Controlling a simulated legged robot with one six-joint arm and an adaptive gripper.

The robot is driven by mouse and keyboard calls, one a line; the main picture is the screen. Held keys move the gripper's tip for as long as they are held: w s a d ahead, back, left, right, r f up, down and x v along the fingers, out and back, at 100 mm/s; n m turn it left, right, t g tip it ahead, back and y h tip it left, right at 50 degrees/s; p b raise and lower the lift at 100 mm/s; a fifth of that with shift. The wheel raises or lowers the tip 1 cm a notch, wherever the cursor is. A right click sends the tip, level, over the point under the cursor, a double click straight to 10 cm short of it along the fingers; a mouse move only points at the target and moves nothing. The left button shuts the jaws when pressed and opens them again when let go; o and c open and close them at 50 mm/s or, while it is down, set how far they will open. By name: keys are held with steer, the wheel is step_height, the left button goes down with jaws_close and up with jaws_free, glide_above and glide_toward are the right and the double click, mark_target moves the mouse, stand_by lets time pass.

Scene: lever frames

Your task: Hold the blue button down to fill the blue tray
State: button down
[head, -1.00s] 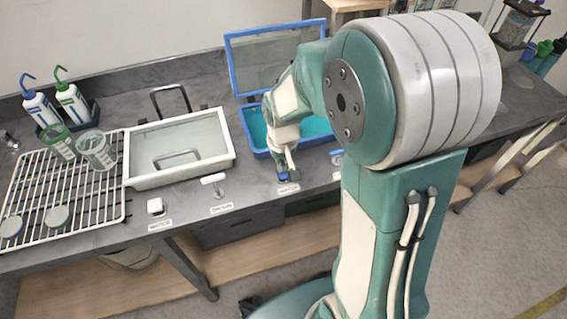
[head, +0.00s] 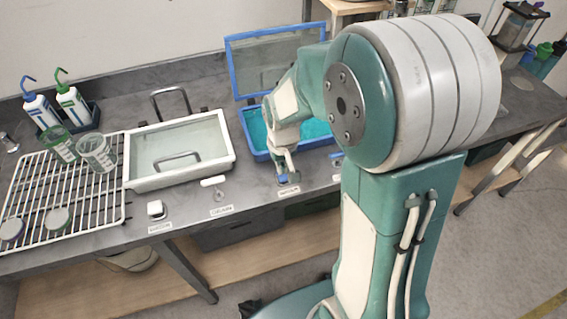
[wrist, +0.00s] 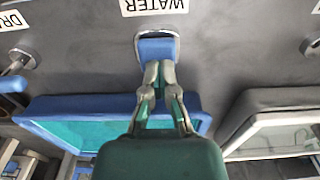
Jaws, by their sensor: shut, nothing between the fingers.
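The blue button (head: 283,179) is on the front of the bench, beside a label that reads WATER in the wrist view, where the button (wrist: 157,47) also shows. The blue tray (head: 247,132) stands behind it with its clear blue-framed lid (head: 272,62) raised and teal in its basin. Its rim (wrist: 60,107) is partly hidden by my gripper in the wrist view. My gripper (wrist: 160,72) is shut and empty, its tips at the button's near edge. It shows at the button in the head view (head: 291,176). I cannot tell whether the tips press it.
A white tray (head: 229,160) with its own white button (head: 155,209) stands to the left. A white-handled drain lever (head: 212,181) is between the two buttons. A wire rack (head: 35,215) with cups is at far left. Wash bottles (head: 40,108) stand behind it.

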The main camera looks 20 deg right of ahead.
step_height(320, 180, up, 14)
stand_by(0.6)
stand_by(0.8)
steer(key=s+r+t, duration=0.4)
steer(key=s+t, duration=0.1)
steer(key=s, duration=1.1)
stand_by(0.6)
